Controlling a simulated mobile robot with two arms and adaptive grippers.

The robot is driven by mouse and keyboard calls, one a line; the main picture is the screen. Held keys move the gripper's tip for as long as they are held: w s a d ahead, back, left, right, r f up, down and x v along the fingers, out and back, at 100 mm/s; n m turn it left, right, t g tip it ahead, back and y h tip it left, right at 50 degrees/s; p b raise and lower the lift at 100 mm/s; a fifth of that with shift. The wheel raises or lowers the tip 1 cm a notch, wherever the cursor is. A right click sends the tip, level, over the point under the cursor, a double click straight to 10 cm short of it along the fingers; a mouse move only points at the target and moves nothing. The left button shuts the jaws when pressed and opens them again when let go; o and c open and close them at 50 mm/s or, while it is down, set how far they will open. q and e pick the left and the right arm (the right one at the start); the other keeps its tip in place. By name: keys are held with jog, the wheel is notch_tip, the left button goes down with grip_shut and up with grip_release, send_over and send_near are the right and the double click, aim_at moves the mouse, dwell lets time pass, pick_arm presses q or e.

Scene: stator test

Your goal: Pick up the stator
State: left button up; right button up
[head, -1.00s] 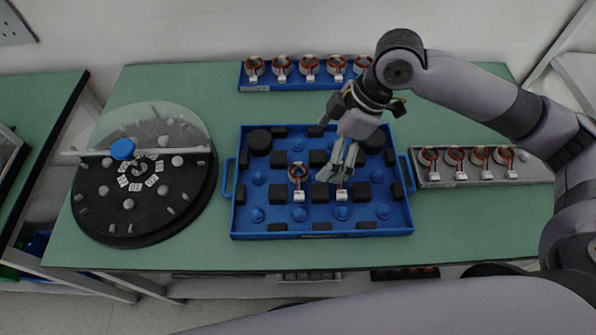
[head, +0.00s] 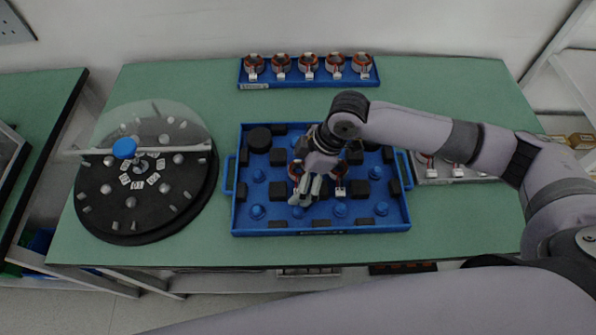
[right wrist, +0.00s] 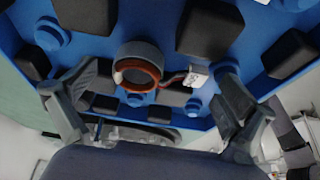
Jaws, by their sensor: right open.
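In the right wrist view, one stator (right wrist: 140,67), a dark ring with a copper-red edge, lies between the spread fingers of my right gripper (right wrist: 155,95), apart from both. Its white connector (right wrist: 196,76) points toward the right finger. The right gripper is open and empty. My left gripper is out of view.
The tray holds several black blocks and blue pegs close around the stators. A blue rack (head: 309,79) with several stators stands behind. A grey rack (head: 432,178) is partly behind my arm. A round black fixture (head: 110,218) stands left. The front table strip is clear.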

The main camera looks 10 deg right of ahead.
jog(key=c, duration=1.3)
jog(key=shift+r, duration=0.15)
jog(key=shift+c, duration=0.2)
